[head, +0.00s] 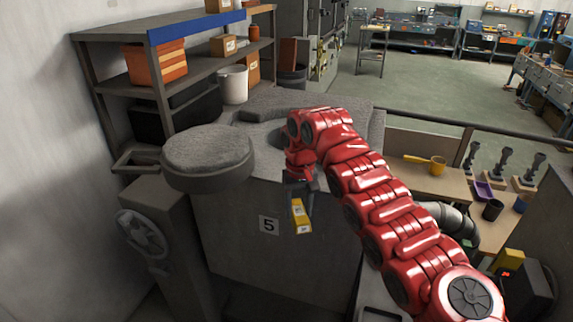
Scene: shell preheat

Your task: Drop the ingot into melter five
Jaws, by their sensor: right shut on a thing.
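Melter five (230,245) is a large grey block with a "5" label on its front face. Its round thick lid (208,150) is swung aside to the left, over a stand with a handwheel. Part of a rounded opening (262,137) shows in the top; my right arm hides the rest. My red right arm reaches in from the lower right. Its gripper (299,193) points down at the front edge of the melter's top, shut on a small yellow bar, the ingot (301,216). The ingot hangs in front of the front face, right of the label. My left gripper is out of view.
A shelf (125,82) with boxes and a white bucket (234,84) stands behind the lid. A dark rail (470,135) runs behind on the right.

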